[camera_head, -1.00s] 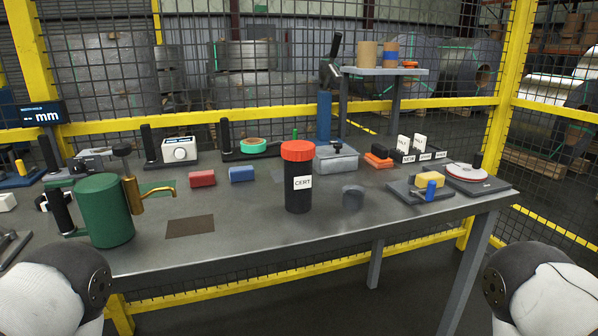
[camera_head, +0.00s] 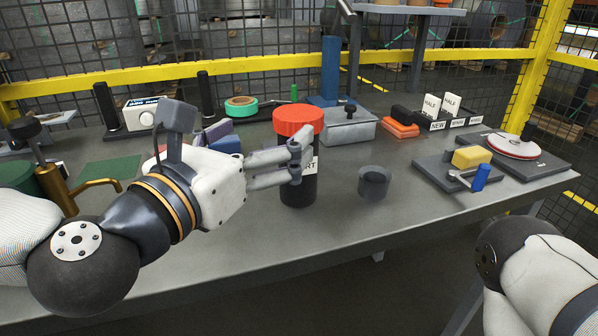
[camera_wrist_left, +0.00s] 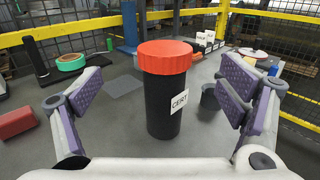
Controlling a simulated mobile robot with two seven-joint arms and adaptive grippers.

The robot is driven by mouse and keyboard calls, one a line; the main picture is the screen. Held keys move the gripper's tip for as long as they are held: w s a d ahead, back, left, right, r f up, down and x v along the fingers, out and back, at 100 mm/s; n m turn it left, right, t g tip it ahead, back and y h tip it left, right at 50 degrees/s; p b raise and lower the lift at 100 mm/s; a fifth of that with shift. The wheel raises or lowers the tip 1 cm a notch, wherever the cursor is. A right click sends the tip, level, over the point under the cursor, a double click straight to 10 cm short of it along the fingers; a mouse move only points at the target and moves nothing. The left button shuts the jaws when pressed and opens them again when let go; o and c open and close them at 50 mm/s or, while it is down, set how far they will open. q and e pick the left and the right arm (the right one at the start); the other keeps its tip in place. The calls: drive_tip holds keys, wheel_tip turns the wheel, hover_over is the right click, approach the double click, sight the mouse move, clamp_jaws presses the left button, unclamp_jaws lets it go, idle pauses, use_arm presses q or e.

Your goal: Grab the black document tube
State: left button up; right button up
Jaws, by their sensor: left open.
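The black document tube (camera_head: 299,187) stands upright on the grey table, with a red lid (camera_head: 298,121) and a white CERT label. My left gripper (camera_head: 300,160) is at the tube, its fingers partly covering the tube and label in the head view. In the left wrist view the tube (camera_wrist_left: 162,105) stands between the two spread fingers, with visible gaps on both sides. The left gripper is open and holds nothing. My right arm shows at the lower right of the head view; its gripper is out of the picture.
A small dark grey cup (camera_head: 374,183) stands close to the right of the tube. A grey lidded box (camera_head: 347,128) is behind it. A blue block (camera_head: 225,146) sits behind my left gripper. A dark tray with a yellow block (camera_head: 471,157) is at the right. The table front is clear.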

sight(310, 107)
use_arm(q)
drive_tip(key=shift+w+d+f+b, duration=0.2)
drive_tip(key=shift+w+f+b, duration=0.2)
drive_tip(key=shift+f, duration=0.1)
drive_tip(key=shift+w+d+f+b, duration=0.15)
drive_tip(key=shift+w+f+b, duration=0.1)
drive_tip(key=shift+w+f, duration=0.2)
drive_tip(key=shift+w+d+r, duration=0.55)
drive_tip(key=shift+w+r, duration=0.2)
drive_tip(key=shift+r, duration=0.1)
drive_tip(key=x, duration=0.2)
drive_tip(key=p+x, duration=0.1)
drive_tip(key=x, duration=0.2)
drive_tip(key=shift+w+d, duration=0.15)
drive_tip(key=shift+d, duration=0.25)
drive_tip(key=shift+r, duration=0.1)
drive_tip(key=c, duration=1.8)
use_arm(e)
drive_tip(key=shift+s+f+g, duration=0.4)
drive_tip(key=shift+s+f, duration=0.35)
drive_tip(key=shift+f, duration=0.2)
use_arm(q)
drive_tip(key=shift+o, duration=0.2)
